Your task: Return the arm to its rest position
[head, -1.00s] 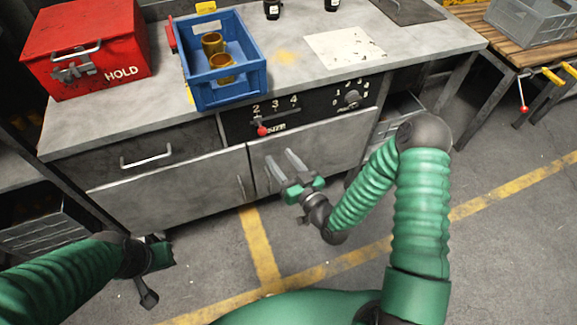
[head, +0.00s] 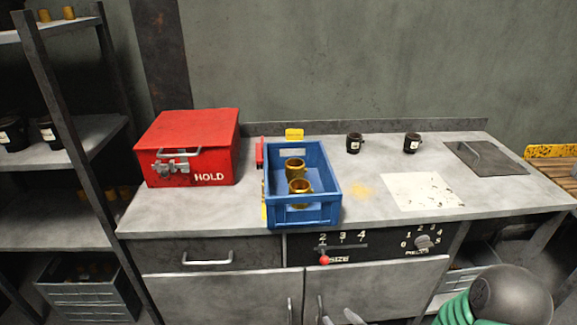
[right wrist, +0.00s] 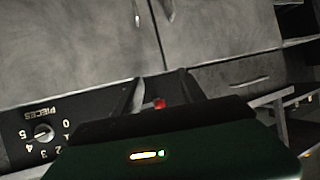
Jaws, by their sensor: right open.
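My right arm (head: 508,296) shows at the bottom right of the head view, with its dark elbow and green sleeve. Of my right gripper (head: 340,318), only the fingertips show at the bottom edge, in front of the grey cabinet doors (head: 385,285). In the right wrist view, my right gripper (right wrist: 162,90) has its two fingers apart with nothing held between them. A red knob (right wrist: 160,104) shows beyond the gap, on the black control panel. My left arm and gripper are out of the picture.
The grey workbench (head: 240,212) carries a red HOLD box (head: 190,150), a blue crate (head: 305,213) with two brass cups, two dark mugs (head: 354,143) and a pale sheet (head: 422,190). The black panel has a red-knobbed lever (head: 324,260) and a dial (head: 423,242). A shelf rack (head: 60,150) stands left.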

